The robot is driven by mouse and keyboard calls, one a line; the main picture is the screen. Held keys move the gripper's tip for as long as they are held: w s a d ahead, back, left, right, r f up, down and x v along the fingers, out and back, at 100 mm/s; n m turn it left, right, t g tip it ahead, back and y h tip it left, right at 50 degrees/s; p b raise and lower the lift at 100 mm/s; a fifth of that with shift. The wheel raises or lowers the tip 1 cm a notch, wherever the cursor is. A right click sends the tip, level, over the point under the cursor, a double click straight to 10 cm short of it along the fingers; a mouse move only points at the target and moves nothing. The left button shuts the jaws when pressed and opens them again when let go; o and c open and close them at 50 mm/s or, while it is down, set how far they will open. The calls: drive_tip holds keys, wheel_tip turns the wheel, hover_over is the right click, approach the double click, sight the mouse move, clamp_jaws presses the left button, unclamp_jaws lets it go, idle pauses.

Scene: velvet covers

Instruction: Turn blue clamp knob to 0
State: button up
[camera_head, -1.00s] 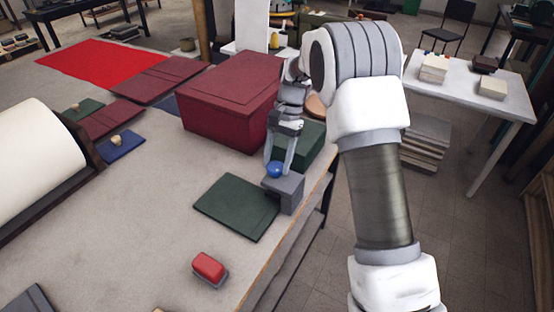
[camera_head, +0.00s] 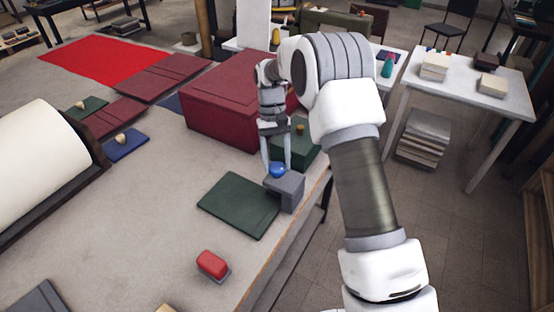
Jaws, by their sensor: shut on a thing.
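The blue clamp knob (camera_head: 277,170) is a small round knob on top of a grey clamp block (camera_head: 288,190) at the table's right edge. My gripper (camera_head: 277,166) points down over it, with a finger on either side of the knob, and is shut on it. The fingers partly cover the knob. No marks or numbers on the knob or clamp can be read, so I cannot tell its setting.
A green cover (camera_head: 238,204) lies just left of the clamp. A red block (camera_head: 212,264) sits nearer.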

drive_tip(key=shift+n, duration=0.4)
drive_tip(key=o, duration=1.4)
drive_tip(key=shift+c, duration=0.2)
drive_tip(key=p+v, duration=0.2)
drive_tip(key=v, duration=1.5)
drive_tip(key=shift+a+r, duration=0.25)
drive_tip(key=shift+a, duration=0.05)
